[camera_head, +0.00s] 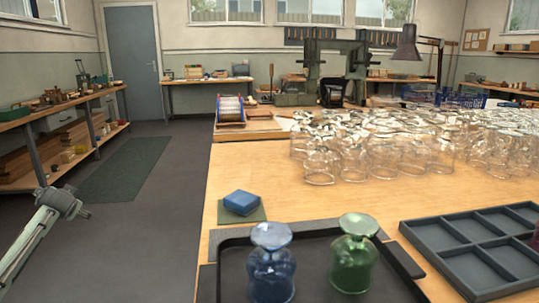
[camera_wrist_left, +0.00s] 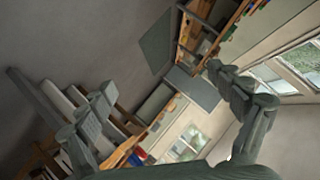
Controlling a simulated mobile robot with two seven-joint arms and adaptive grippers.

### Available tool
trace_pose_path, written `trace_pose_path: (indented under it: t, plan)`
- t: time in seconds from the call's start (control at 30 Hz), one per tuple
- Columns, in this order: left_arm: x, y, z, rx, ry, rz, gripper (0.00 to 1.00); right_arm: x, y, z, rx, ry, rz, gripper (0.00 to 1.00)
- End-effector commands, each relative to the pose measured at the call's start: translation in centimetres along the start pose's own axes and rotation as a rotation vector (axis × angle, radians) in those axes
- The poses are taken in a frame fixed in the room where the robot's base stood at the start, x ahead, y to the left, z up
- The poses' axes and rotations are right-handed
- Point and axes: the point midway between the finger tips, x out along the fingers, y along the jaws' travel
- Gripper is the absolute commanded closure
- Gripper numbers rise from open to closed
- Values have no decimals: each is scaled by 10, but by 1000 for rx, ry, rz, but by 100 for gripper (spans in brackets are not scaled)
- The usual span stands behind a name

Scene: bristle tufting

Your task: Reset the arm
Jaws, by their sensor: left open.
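My left arm (camera_head: 42,232) shows at the lower left of the head view, out over the floor to the left of the table and clear of everything on it. My left gripper (camera_wrist_left: 160,82) is open and empty in the left wrist view, its two fingers wide apart with only the distant room between them. My right arm and gripper do not show in either view.
A blue glass goblet (camera_head: 272,270) and a green one (camera_head: 353,260) stand upside down on a dark tray (camera_head: 232,262). A blue block (camera_head: 243,201), a compartment tray (camera_head: 440,232) and many clear glasses (camera_head: 352,160) share the table. Floor (camera_head: 145,225) left of it is free.

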Motion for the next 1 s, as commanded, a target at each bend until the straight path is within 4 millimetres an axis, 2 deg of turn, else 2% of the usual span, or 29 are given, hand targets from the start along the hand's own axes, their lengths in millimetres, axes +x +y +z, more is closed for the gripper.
trace_pose_path:
  t: [0.07, 0.1, 0.27, 0.37, 0.47, 0.6, 0.67, 0.8, 0.9, 1.0]
  plan:
    - [-2, 16, 28, -43, -116, 55, 8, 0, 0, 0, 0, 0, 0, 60]
    - [-3, 37, 37, -23, -110, 74, 8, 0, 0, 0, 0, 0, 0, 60]
    - [-12, 98, 71, 16, -128, 145, 8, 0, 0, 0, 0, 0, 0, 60]
    - [-23, 140, 99, 39, -146, 199, 8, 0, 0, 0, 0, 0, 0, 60]
    - [-40, 189, 136, 62, -172, 265, 8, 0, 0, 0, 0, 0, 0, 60]
    - [-79, 262, 200, 87, -223, 375, 8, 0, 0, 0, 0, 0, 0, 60]
    - [-100, 290, 230, 92, -249, 422, 8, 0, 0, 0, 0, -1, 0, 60]
    - [-159, 346, 300, 91, -319, 530, 8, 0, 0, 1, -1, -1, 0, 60]
    - [-204, 375, 345, 81, -373, 597, 8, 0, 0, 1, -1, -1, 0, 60]
    - [-244, 393, 381, 67, -422, 648, 8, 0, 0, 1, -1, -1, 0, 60]
